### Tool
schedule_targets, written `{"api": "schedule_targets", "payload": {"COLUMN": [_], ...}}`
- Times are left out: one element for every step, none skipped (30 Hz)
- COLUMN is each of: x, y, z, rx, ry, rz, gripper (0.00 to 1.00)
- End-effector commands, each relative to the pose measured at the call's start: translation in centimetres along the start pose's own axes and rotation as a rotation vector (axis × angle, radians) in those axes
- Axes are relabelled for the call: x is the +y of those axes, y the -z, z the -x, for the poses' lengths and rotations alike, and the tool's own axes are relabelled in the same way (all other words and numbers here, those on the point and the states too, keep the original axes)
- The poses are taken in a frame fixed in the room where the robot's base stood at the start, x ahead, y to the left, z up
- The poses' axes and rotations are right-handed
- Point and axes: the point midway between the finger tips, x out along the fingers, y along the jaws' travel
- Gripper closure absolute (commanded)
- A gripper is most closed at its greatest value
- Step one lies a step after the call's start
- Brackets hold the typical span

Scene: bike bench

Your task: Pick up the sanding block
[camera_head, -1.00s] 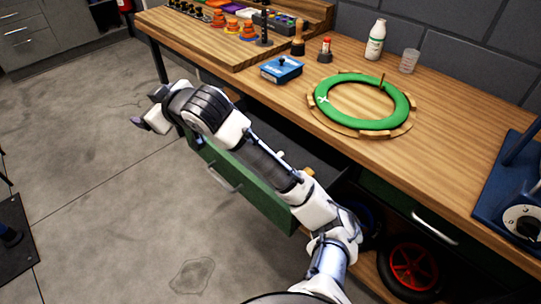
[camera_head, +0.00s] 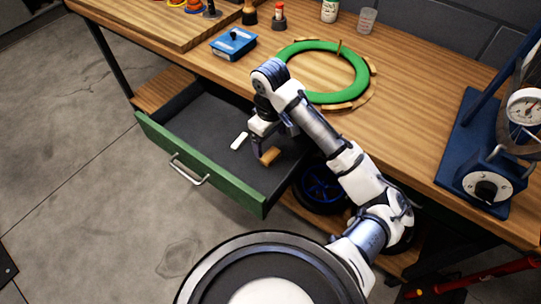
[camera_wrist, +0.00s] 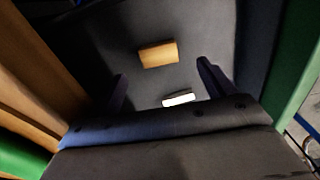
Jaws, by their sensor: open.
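A small tan-orange block (camera_head: 270,156), which looks like the sanding block, lies on the dark floor of an open drawer. It also shows in the wrist view (camera_wrist: 158,54), ahead of and between the lines of the fingers. A small white piece (camera_head: 239,140) lies near it in the drawer and shows in the wrist view (camera_wrist: 179,99) closer to my gripper's base. My gripper (camera_wrist: 163,80) is open and empty, pointing down into the drawer. In the head view my gripper (camera_head: 259,148) is just beside the block; contact cannot be told.
The drawer's green front (camera_head: 200,166) with a metal handle stands out from the wooden bench. On the bench (camera_head: 400,125) are a green ring (camera_head: 352,68), a blue box (camera_head: 233,44) and a blue gauge stand (camera_head: 480,150). A wheel sits below.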

Motion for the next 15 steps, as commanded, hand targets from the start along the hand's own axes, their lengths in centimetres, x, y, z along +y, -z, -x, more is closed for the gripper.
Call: {"api": "schedule_targets", "payload": {"x": [-0.1, -0.1, 0.0, 0.0, 0.0, 0.0, 0.0, 0.0, 0.0, 0.0, 0.0, 0.0, 0.1, 0.1, 0.1], "y": [0.0, 0.0, 0.0, 0.0, 0.0, 0.0, 0.1, 0.1, 0.1, 0.1, 0.1, 0.1, 0.1, 0.1, 0.1], "z": [-0.8, -1.1, -1.4, -1.5, -1.6, -1.8, -1.9, -2.1, -2.4, -2.7, -3.1, -3.6, -4.0, -4.4, -4.9], "rx": [0.001, 0.001, 0.001, 0.001, 0.001, 0.001, 0.001, 0.001, 0.001, 0.002, 0.002, 0.002, 0.002, 0.002, 0.002], "ry": [0.003, 0.003, 0.002, 0.001, 0.001, 0.000, 0.000, 0.000, 0.001, 0.003, 0.003, 0.004, 0.003, 0.004, 0.003], "rz": [-0.002, -0.001, 0.000, 0.000, 0.000, 0.000, 0.000, -0.001, -0.001, 0.000, -0.001, -0.002, -0.001, -0.002, -0.002], "gripper": [0.18, 0.18, 0.18, 0.18, 0.18, 0.18, 0.18, 0.18, 0.18, 0.18, 0.18, 0.18, 0.18, 0.18, 0.18]}}
